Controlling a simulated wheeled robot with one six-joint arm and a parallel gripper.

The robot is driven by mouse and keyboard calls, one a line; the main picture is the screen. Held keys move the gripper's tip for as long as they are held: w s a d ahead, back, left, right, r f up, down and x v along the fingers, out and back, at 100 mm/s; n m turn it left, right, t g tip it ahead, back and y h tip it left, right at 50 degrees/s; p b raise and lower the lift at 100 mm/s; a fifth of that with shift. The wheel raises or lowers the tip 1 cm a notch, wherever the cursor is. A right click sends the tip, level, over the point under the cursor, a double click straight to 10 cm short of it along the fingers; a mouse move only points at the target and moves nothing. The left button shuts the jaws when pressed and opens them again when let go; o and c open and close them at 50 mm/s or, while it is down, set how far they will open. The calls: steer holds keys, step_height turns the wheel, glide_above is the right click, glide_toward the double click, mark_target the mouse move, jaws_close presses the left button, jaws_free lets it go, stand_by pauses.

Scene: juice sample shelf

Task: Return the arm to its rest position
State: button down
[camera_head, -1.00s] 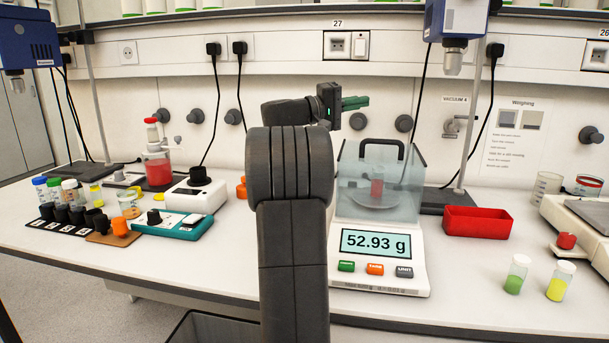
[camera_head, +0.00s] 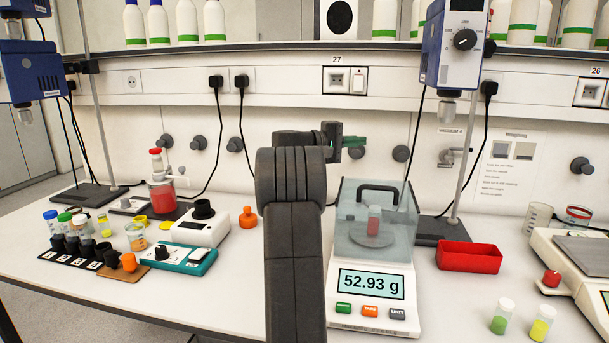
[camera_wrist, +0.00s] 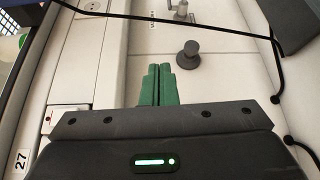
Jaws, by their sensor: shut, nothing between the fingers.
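My gripper (camera_head: 354,142) is at the end of my raised dark arm, in front of the back wall panel and to the upper left of the balance. Its green fingers point right in the head view. In the wrist view the green fingers (camera_wrist: 158,84) lie side by side, shut and empty, pointing at the wall with a dark round knob (camera_wrist: 189,54) beyond them. My arm hides part of the bench behind it.
A balance (camera_head: 374,290) reading 52.93 g has a clear draft shield with a red-filled vial inside. A red tray (camera_head: 469,257) and two vials stand to its right. Stirrers, a teal device (camera_head: 180,260) and several vials fill the left bench. Bottles line the shelf above.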

steer(key=w+d+f+n+g+y+p, duration=0.1)
steer(key=w+f+n+p, duration=0.3)
steer(key=w+p, duration=0.4)
steer(key=shift+d+f+g+y+p, duration=0.4)
steer(key=shift+f+y+p, duration=0.35)
steer(key=shift+p, duration=2.4)
steer(key=shift+f, duration=0.15)
